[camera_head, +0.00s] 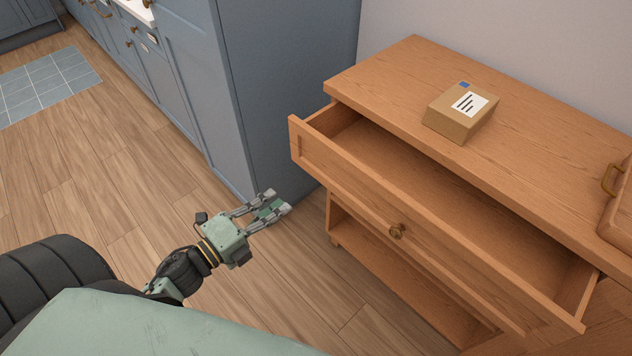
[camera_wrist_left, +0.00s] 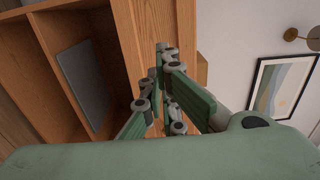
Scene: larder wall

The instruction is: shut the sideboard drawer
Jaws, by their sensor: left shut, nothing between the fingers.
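The wooden sideboard (camera_head: 560,135) stands at the right in the head view. My right gripper is in neither view.
A small cardboard parcel (camera_head: 461,112) lies on the sideboard top. A wooden item with a brass handle (camera_head: 612,179) is at the right edge. A tall blue cabinet (camera_head: 290,90) stands behind the gripper. The wooden floor (camera_head: 130,170) at left is clear.

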